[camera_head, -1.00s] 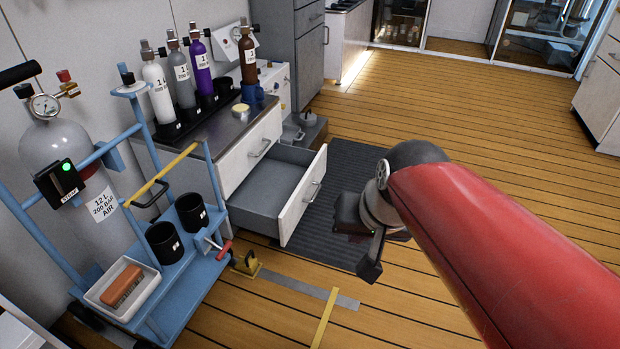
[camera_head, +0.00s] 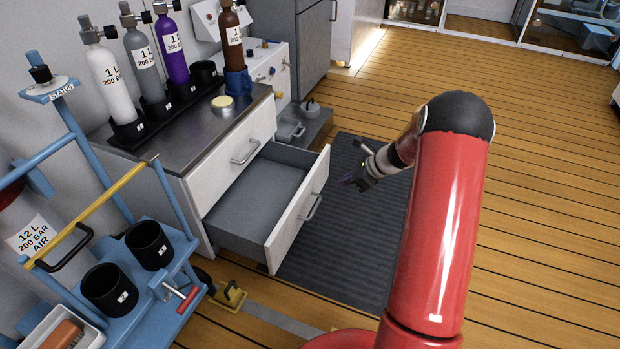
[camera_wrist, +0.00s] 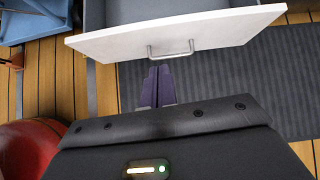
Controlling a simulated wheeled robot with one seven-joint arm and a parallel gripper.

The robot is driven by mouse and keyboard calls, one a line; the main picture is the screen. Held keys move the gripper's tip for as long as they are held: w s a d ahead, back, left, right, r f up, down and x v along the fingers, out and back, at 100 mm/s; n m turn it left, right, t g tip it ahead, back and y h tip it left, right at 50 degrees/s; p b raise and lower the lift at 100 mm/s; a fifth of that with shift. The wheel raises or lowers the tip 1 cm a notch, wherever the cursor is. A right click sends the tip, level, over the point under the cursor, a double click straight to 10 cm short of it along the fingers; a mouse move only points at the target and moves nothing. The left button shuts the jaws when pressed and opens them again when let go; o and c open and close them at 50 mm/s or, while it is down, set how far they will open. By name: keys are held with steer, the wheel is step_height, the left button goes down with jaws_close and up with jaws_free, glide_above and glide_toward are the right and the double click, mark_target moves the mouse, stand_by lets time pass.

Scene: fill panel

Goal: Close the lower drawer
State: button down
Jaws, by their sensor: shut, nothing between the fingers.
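The lower drawer (camera_head: 300,213) is pulled well out of the white cabinet, and its grey inside looks empty. Its white front has a metal bar handle (camera_head: 312,207). The upper drawer (camera_head: 243,150) above it is shut. My gripper (camera_head: 348,181) is shut and empty, a little to the right of the drawer front in the head view. In the wrist view the gripper fingers (camera_wrist: 157,72) point toward the drawer front (camera_wrist: 200,36), just below its handle (camera_wrist: 170,52) in the picture. I cannot tell whether they touch it.
A blue trolley (camera_head: 165,277) with black cups stands left of the drawer. A yellow floor piece (camera_head: 230,296) lies near the drawer's front corner. Gas bottles (camera_head: 143,66) stand on the cabinet top. The dark ribbed mat (camera_head: 340,255) is clear.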

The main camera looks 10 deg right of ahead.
step_height(320, 180, down, 2)
steer(key=w+m, duration=0.1)
steer(key=w, duration=0.1)
steer(key=b, duration=0.2)
glide_toward(304, 190)
steer(key=x, duration=0.3)
steer(key=d+f+x, duration=0.1)
steer(key=x, duration=0.1)
steer(key=shift+a+f, duration=0.15)
steer(key=shift+a, duration=0.05)
steer(key=shift+w+a, duration=0.25)
steer(key=shift+a, duration=0.15)
